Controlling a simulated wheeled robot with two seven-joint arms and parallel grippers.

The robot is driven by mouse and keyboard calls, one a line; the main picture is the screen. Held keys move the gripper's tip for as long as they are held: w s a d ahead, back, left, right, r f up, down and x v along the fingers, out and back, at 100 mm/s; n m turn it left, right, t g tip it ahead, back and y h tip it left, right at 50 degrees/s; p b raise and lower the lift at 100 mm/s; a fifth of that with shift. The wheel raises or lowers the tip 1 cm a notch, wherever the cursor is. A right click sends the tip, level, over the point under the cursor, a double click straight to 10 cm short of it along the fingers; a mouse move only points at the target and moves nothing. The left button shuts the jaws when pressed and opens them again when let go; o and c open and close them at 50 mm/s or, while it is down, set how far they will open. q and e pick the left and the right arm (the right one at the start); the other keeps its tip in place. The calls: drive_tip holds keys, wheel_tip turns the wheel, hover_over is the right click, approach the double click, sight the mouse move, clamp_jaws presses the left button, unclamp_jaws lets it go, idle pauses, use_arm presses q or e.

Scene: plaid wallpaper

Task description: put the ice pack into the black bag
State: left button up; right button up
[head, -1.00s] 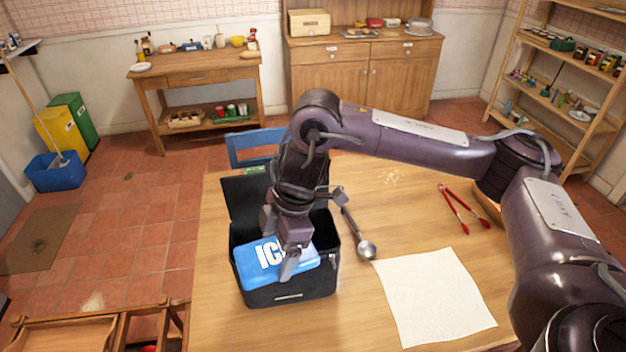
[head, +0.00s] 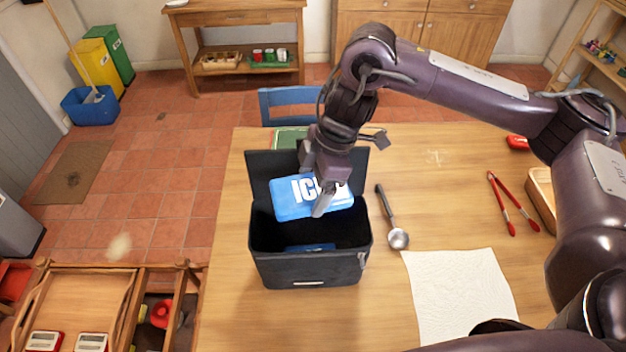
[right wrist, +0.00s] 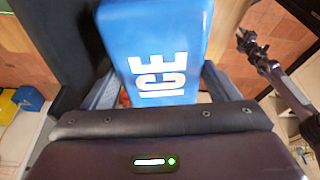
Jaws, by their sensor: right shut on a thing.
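The blue ice pack (head: 290,205) with white "ICE" lettering is held by my right gripper (head: 321,203), which is shut on it. It is above the rear of the black bag's opening, in front of the raised lid. It also shows between the fingers in the right wrist view (right wrist: 163,25). The black bag (head: 308,270) stands open on the table. Something blue (head: 310,247) lies low inside it, mostly hidden in shadow. What looks like my left gripper (right wrist: 248,42) shows small at the right of the right wrist view; its jaws are unclear.
On the wooden table (head: 400,160), a metal scoop (head: 397,238) lies right of the bag. A white cloth (head: 460,295), red tongs (head: 512,203) and a wooden tray (head: 541,195) lie farther right. A blue chair (head: 290,97) stands behind the table.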

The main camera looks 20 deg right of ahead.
drive_tip(key=f+b, duration=0.2)
drive_tip(key=f, duration=0.1)
drive_tip(key=shift+w+a+f, duration=0.1)
drive_tip(key=shift+w+f, duration=0.15)
drive_tip(key=shift+w, duration=0.15)
drive_tip(key=shift+s+f+b, duration=0.1)
drive_tip(key=shift+f+b, duration=0.25)
use_arm(q)
drive_tip(key=w+f, duration=0.1)
drive_tip(key=w+f+b, duration=0.1)
drive_tip(key=f, duration=0.1)
drive_tip(key=f+b, duration=0.1)
drive_tip(key=shift+w+d+f, duration=0.15)
drive_tip(key=shift+w, duration=0.25)
use_arm(e)
wheel_tip(320, 180, down, 4)
drive_tip(key=shift+r, duration=0.15)
use_arm(q)
drive_tip(key=shift+w+t, duration=0.3)
drive_tip(key=shift+w, duration=0.25)
use_arm(e)
drive_tip(key=o, duration=1.1)
use_arm(q)
drive_tip(key=shift+s, duration=0.15)
